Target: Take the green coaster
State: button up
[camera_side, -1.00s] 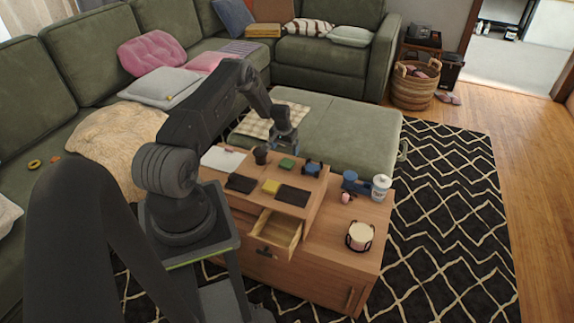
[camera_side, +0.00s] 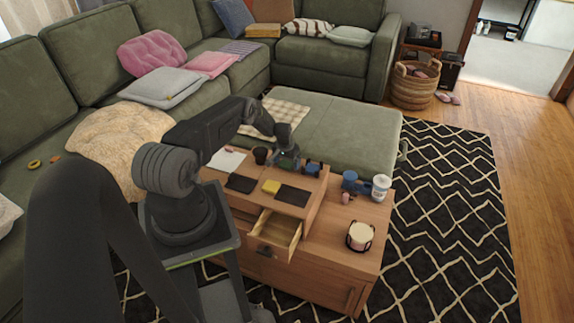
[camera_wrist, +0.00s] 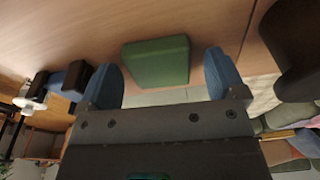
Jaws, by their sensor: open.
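The green coaster (camera_wrist: 156,62) is a small block with rounded corners lying on the wooden tabletop in the wrist view. My gripper (camera_wrist: 165,74) is open, with one blue fingertip on each side of the coaster and gaps between them and it. I cannot tell how high the fingertips are above the table. In the side view my gripper (camera_side: 287,162) is low over the raised tabletop and hides the coaster.
A dark cup (camera_side: 260,155) stands left of my gripper, and a blue and black object (camera_side: 312,169) is close on its right. An open drawer (camera_side: 280,232) juts out below.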

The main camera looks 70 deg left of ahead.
jog(key=shift+c, duration=0.3)
jog(key=c, duration=0.9)
jog(key=shift+c, duration=0.2)
jog(key=shift+r, duration=0.15)
